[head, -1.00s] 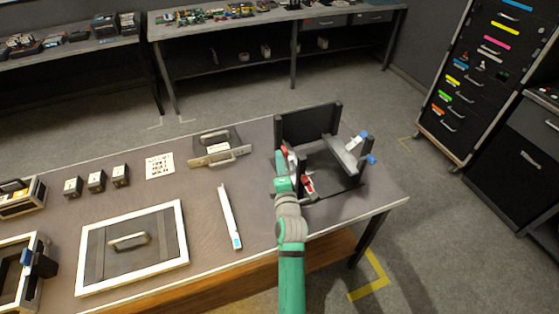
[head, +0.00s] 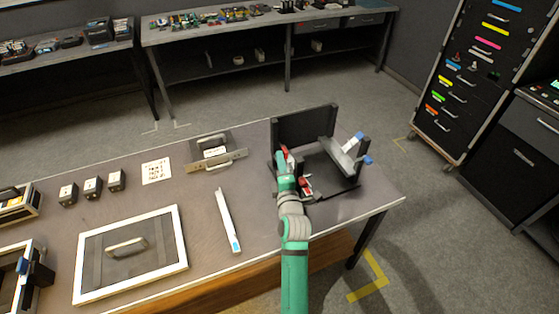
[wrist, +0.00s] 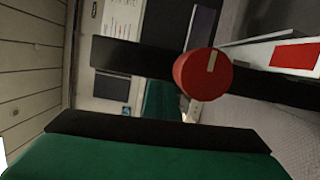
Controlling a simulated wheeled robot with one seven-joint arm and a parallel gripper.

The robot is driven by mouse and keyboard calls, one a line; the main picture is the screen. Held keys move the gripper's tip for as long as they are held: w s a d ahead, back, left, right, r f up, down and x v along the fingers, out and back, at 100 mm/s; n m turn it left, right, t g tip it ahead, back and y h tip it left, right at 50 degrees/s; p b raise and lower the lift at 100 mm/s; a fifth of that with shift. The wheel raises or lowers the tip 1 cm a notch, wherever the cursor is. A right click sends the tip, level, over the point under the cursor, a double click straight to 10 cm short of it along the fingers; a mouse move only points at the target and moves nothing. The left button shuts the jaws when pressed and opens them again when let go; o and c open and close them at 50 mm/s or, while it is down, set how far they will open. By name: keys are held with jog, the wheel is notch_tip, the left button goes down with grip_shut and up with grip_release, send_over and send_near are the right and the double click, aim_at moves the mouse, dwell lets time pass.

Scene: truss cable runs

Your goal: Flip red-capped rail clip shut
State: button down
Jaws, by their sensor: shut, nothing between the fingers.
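A black fixture (head: 305,125) stands at the right end of the table. Red-capped clip parts show on its left side, one red piece (head: 285,153) beside my gripper and another (head: 305,187) lower down. My gripper (head: 283,163) is shut and empty at that left side, partly covering the clip. In the wrist view a round red cap (wrist: 203,73) sits against a black bar (wrist: 130,57), just beyond my gripper's dark front edge (wrist: 160,129). A pale strip with a red patch (wrist: 295,55) lies to its right. I cannot tell whether the gripper touches the clip.
Blue-capped parts (head: 356,138) are on the fixture's right side. A white bar (head: 228,220), a framed panel with a handle (head: 178,255), a metal bracket (head: 228,161) and small blocks (head: 92,188) lie on the table to the left.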

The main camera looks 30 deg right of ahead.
jog(key=s+a+f+m+g+y, duration=0.1)
jog(key=s+a+f+m, duration=0.35)
jog(key=s+a, duration=0.75)
jog(key=s+a+f+m+y, duration=0.1)
jog(key=s+a+f+m, duration=0.3)
jog(key=s+a, duration=0.7)
jog(key=s+a+m+y, duration=0.1)
jog(key=s+a+m, duration=0.2)
jog(key=s, duration=0.8)
jog(key=s+a+r+m+g+y, duration=0.1)
jog(key=s+a+m+y, duration=0.1)
jog(key=s, duration=1)
jog(key=shift+s+a+r+m, duration=0.2)
jog(key=shift+s+a+m, duration=0.1)
jog(key=shift+a+m, duration=0.45)
